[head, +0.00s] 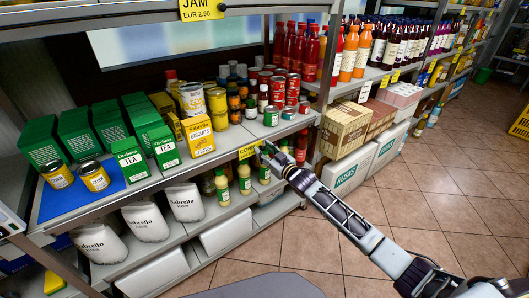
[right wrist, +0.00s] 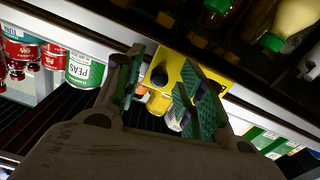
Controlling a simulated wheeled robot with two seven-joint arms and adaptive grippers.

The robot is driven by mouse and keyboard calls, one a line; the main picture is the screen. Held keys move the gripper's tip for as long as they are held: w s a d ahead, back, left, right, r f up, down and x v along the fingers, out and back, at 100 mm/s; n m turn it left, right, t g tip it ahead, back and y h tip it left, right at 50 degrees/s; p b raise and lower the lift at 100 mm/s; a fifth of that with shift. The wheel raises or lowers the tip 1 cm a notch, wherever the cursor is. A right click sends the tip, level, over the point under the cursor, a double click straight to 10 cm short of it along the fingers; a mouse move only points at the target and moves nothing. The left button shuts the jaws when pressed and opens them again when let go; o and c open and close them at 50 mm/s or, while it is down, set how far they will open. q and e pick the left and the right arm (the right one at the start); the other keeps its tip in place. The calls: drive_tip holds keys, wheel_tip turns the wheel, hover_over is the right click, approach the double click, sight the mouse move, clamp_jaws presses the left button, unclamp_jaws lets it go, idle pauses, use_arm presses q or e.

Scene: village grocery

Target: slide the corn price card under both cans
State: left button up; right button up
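Two yellow cans, the left one (head: 59,175) and the right one (head: 94,176), stand side by side on a blue mat (head: 125,187) at the left end of the upper shelf. The yellow corn price card (head: 248,150) is at the front edge of that shelf, far to the right of the cans. My right gripper (head: 268,154) is just right of the card. In the right wrist view its green-padded fingers (right wrist: 162,88) are apart, with the yellow card (right wrist: 170,66) behind and partly hidden by them. I cannot tell whether they touch it. My left gripper is out of view.
Green tea boxes (head: 148,152) and a yellow box (head: 198,136) stand between the cans and the card. A green peas can (head: 271,116) and red cans stand behind the gripper. The floor in front is clear.

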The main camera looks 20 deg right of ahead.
drive_tip(key=shift+w+a, duration=0.1)
drive_tip(key=shift+w, duration=0.1)
clamp_jaws()
idle(0.3)
